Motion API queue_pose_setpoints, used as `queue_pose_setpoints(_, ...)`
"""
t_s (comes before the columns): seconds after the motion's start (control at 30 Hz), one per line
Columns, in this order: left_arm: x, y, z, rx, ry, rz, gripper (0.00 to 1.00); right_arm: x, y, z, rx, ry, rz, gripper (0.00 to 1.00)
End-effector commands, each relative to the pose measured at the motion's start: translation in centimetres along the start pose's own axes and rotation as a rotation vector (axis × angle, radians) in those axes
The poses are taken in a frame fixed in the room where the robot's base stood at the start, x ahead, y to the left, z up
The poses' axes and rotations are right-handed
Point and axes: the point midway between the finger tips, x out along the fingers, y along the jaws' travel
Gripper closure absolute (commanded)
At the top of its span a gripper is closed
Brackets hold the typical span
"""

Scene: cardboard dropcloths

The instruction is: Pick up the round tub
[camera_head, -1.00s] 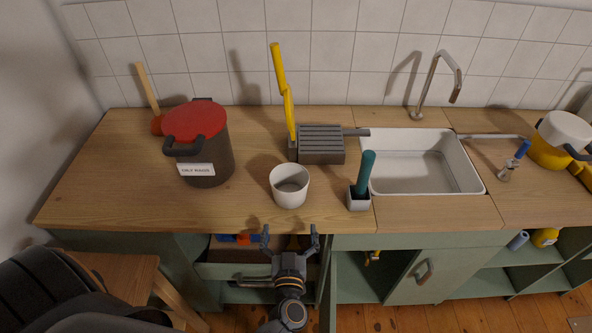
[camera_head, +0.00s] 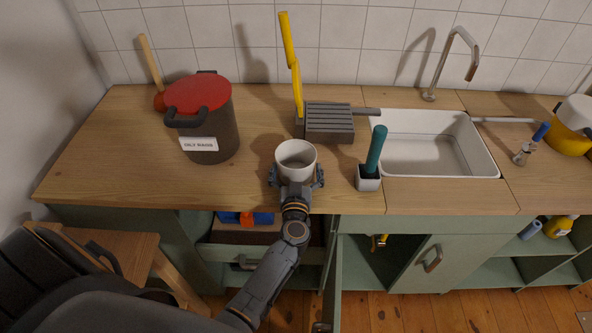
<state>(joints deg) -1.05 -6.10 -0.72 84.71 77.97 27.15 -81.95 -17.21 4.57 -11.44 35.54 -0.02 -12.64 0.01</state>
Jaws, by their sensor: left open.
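The round tub (camera_head: 296,154) is a small white open cup-like container standing upright on the wooden counter. My left gripper (camera_head: 296,179) is at the tub's near side, with one finger at its left and one at its right. Its jaws are open around the tub's lower part. I cannot tell whether the fingers touch it. The tub's lower front is hidden by the gripper. My right gripper is not in view.
A grey block with a yellow-handled tool (camera_head: 328,124) stands behind the tub. A white holder with a teal handle (camera_head: 368,184) is close on the right. A dark bin with a red lid (camera_head: 208,139) is on the left. A white sink (camera_head: 482,150) is further right.

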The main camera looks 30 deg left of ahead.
Motion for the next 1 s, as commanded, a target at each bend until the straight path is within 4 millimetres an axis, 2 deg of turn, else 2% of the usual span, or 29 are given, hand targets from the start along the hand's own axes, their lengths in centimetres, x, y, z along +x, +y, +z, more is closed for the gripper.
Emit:
queue_pose_setpoints(0.27, 0.40, -0.04, -0.05, 0.000, 0.000, 0.000, 0.00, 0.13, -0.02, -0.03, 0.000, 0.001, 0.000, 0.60)
queue_pose_setpoints(0.47, 0.39, -0.04, -0.05, 0.000, 0.000, 0.000, 0.41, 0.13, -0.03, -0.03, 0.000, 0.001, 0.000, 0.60)
queue_pose_setpoints(1.0, 0.39, -0.03, -0.25, 0.000, -0.001, 0.000, 0.41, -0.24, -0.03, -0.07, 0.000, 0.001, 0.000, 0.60)
